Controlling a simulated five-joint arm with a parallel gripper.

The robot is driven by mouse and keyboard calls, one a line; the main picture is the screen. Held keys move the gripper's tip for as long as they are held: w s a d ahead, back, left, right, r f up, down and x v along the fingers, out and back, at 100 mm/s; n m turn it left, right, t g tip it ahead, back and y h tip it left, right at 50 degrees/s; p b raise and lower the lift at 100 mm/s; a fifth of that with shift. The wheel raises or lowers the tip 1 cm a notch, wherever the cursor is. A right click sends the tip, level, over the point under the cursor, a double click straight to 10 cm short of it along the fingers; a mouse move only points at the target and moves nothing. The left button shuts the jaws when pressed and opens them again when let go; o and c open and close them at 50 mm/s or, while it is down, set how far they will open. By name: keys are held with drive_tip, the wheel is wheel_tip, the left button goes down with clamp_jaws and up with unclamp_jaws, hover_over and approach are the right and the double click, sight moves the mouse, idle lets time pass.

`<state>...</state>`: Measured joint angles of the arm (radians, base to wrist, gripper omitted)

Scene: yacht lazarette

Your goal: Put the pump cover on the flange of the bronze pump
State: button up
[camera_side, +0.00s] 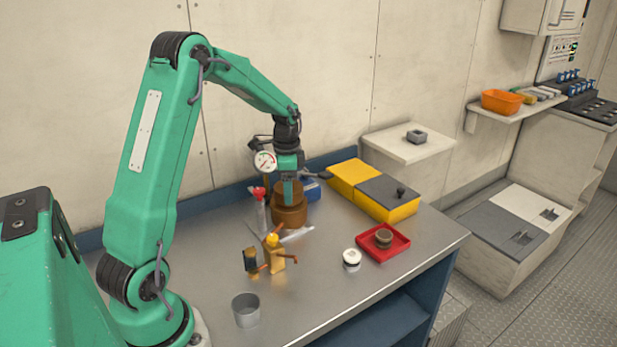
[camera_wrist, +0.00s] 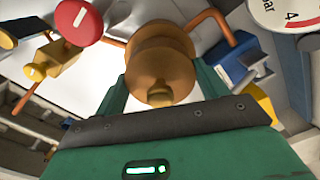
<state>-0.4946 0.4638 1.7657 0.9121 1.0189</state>
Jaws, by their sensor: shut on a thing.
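My gripper (camera_side: 289,188) is over the back of the steel bench, fingers pointing down. In the wrist view its two green fingers (camera_wrist: 161,84) are shut on a round brown-bronze cover with a knob (camera_wrist: 160,72). The bronze pump (camera_side: 290,216) stands upright on the bench directly under it. In the wrist view a wider bronze round part of the pump (camera_wrist: 160,36) shows just behind the cover. The two look lined up and very close, but I cannot tell whether they touch. The flange face is hidden by the cover.
A red-handled valve (camera_side: 259,193) stands left of the pump. In front are a yellow fitting with copper pipes (camera_side: 275,255) and a grey cup (camera_side: 246,310). To the right are a white-topped jar (camera_side: 351,259), a red tray (camera_side: 401,243) holding a brown round piece, and a yellow-and-grey box (camera_side: 355,173).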

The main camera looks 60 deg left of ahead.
drive_tip(key=shift+f, duration=0.5)
drive_tip(key=shift+f, duration=0.1)
drive_tip(key=o, duration=1.1)
drive_tip(key=shift+o, duration=0.2)
wheel_tip(320, 180, up, 12)
drive_tip(key=shift+r, duration=0.1)
